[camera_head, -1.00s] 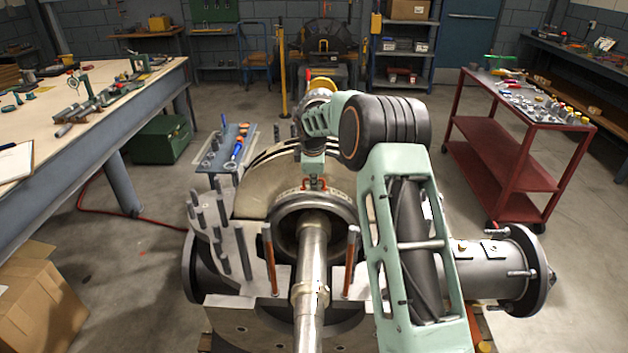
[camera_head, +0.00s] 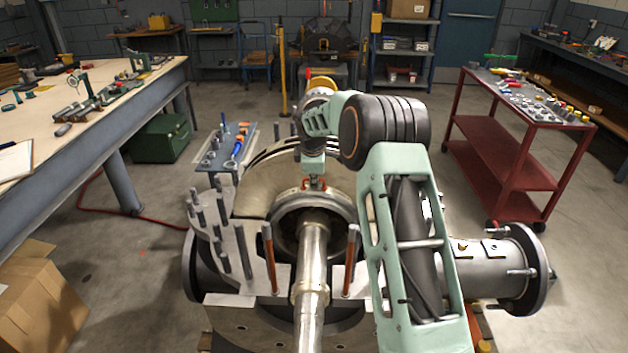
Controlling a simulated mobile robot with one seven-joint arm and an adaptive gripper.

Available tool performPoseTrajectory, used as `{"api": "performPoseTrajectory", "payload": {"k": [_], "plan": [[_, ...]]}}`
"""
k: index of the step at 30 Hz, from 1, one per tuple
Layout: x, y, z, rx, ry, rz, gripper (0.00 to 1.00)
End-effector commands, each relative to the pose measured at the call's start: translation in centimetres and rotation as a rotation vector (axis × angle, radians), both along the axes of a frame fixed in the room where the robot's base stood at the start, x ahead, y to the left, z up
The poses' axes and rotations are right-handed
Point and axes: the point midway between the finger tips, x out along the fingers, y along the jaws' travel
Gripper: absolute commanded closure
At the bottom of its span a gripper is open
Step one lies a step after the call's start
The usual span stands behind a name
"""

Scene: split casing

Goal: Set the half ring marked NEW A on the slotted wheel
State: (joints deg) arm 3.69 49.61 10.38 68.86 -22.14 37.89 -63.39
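My gripper (camera_head: 314,183) is at the top of a pale half ring (camera_head: 312,202), close to a small reddish eye or shackle on it. The fingers are too small to tell whether they are shut on it. The half ring arches over the steel shaft (camera_head: 312,262) in the open lower casing. No NEW A marking is readable at this size. The slotted wheel (camera_head: 265,187) appears to be the large beige disc with dark curved slots behind the ring. My arm hides its right side. I cannot tell whether the ring touches its seat.
Upright studs (camera_head: 222,212) line the casing's left flange, and two copper-coloured rods (camera_head: 269,258) stand beside the shaft. A flanged pipe (camera_head: 500,265) juts out right. A red cart (camera_head: 520,140) stands at right, a workbench (camera_head: 90,125) at left, and a small tool table (camera_head: 228,150) behind.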

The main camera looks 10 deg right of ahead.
Motion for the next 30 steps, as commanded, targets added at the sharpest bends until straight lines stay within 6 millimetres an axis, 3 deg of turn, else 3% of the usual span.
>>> {"api": "performPoseTrajectory", "payload": {"k": [1, 6, 11, 12, 17, 30], "plan": [[0.5, 0.0, 0.9, 0.000, -0.017, 0.001, 0.90], [0.3, 0.0, 0.6, 0.000, -0.011, 0.000, 0.74], [0.2, 0.0, 0.3, 0.000, -0.006, 0.000, 0.74], [-0.3, 0.0, -0.6, 0.000, 0.011, 0.000, 0.74], [-0.4, 0.0, 0.1, -0.001, 0.008, 0.000, 0.74], [-3.5, 0.7, 7.6, 0.000, -0.005, 0.000, 0.74]]}}
